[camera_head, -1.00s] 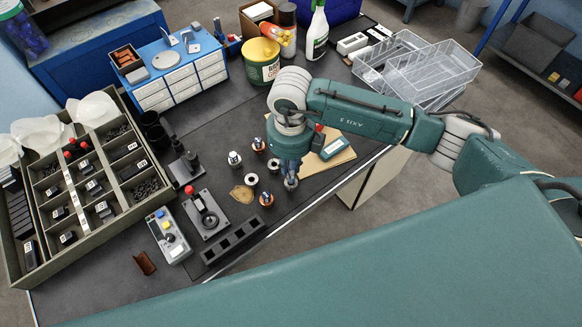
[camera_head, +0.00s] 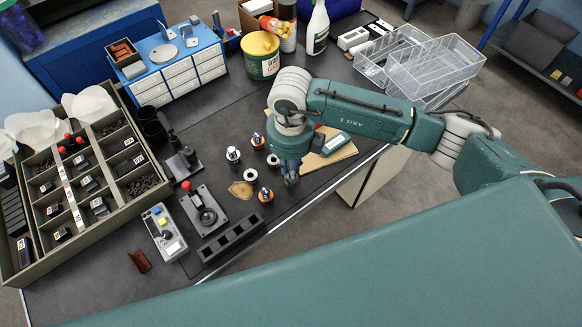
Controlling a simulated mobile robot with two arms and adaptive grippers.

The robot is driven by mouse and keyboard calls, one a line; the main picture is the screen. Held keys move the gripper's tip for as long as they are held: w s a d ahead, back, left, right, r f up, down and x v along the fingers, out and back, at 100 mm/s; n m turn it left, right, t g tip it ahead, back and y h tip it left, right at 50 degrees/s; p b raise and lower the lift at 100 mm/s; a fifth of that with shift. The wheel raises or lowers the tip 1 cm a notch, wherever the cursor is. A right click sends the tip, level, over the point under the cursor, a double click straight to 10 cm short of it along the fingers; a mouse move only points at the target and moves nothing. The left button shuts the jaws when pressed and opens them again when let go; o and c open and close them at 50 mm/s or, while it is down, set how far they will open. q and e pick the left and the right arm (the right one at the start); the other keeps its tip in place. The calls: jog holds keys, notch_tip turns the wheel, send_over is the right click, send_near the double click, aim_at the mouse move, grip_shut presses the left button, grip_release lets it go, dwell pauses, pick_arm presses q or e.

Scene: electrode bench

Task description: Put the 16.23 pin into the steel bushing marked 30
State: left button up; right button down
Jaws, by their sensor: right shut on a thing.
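My right gripper (camera_head: 291,179) points down over the dark bench, right of a loose group of small round parts. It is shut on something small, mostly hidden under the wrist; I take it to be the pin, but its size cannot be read. Among the small parts are pale steel rings (camera_head: 250,175) and (camera_head: 273,160), a steel piece with a dark top (camera_head: 233,154), and copper-coloured pieces (camera_head: 265,194) and (camera_head: 258,140). Their markings are too small to read, so I cannot tell which bushing is marked 30. My left gripper is not in view.
A compartment box (camera_head: 85,190) stands at left. A dark slotted block (camera_head: 232,239), a lever fixture (camera_head: 205,213) and a button box (camera_head: 164,233) lie in front. A wooden board (camera_head: 335,152) lies behind my wrist. Clear trays (camera_head: 435,65) stand at back right.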

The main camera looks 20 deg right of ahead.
jog(key=shift+f+b, duration=0.3)
jog(key=shift+f, duration=0.1)
jog(key=c, duration=1.6)
grip_release()
notch_tip(320, 180, up, 12)
jog(key=shift+r, duration=0.1)
